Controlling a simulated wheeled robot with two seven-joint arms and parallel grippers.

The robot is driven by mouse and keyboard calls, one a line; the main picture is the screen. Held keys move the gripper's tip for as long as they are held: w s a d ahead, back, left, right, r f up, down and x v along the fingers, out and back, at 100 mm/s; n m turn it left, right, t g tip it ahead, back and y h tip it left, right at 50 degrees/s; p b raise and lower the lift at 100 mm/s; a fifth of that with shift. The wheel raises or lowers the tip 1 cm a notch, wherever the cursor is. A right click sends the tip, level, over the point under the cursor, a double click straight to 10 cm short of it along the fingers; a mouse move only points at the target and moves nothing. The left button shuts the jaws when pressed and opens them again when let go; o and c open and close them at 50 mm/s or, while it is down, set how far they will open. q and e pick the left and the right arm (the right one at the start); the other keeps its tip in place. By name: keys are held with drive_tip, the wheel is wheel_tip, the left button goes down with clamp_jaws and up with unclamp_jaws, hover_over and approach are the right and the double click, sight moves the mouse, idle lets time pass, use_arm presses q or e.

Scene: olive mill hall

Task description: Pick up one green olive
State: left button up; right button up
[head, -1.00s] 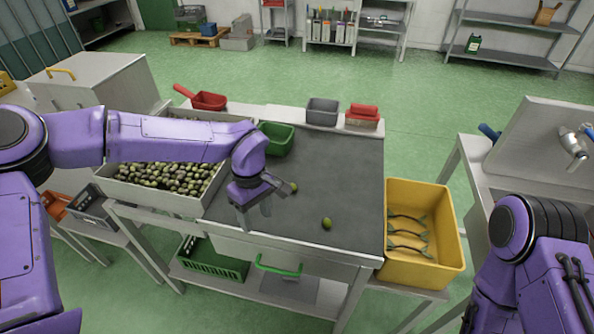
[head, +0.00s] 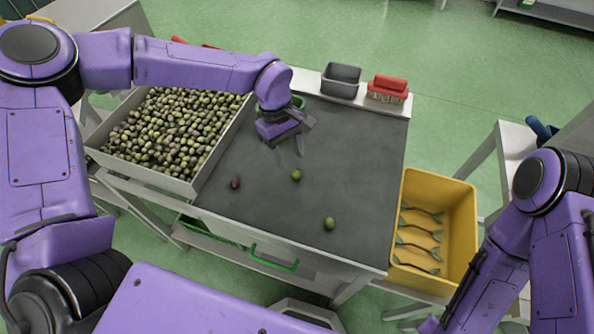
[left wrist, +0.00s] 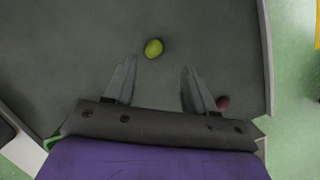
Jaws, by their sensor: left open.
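Two green olives lie on the dark worktop (head: 350,160): one (head: 296,175) near my left gripper, one (head: 329,223) nearer the front edge. A dark reddish olive (head: 235,183) lies to their left. My left gripper (head: 289,153) is open and empty, pointing down just behind the nearer green olive. In the left wrist view, one green olive (left wrist: 153,48) shows ahead of the fingertips, between their lines and apart from them. The dark olive (left wrist: 223,102) is partly hidden by the right-hand finger. My right arm shows at lower right; its gripper is out of view.
A tray full of olives (head: 192,182) stands at the worktop's left. A yellow crate (head: 465,215) stands right. The worktop's middle right is clear.

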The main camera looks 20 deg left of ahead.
sight(296, 171)
use_arm(q)
drive_tip(key=f, duration=0.1)
drive_tip(key=d+f, duration=0.1)
drive_tip(key=f, duration=0.1)
drive_tip(key=f+p, duration=0.1)
drive_tip(key=shift+w+d+f, duration=0.2)
drive_tip(key=shift+d+f, duration=0.1)
drive_tip(key=shift+f, duration=0.05)
drive_tip(key=shift+s+d+f, duration=0.15)
drive_tip(key=shift+s+f, duration=0.05)
drive_tip(key=shift+f, duration=0.15)
clamp_jaws()
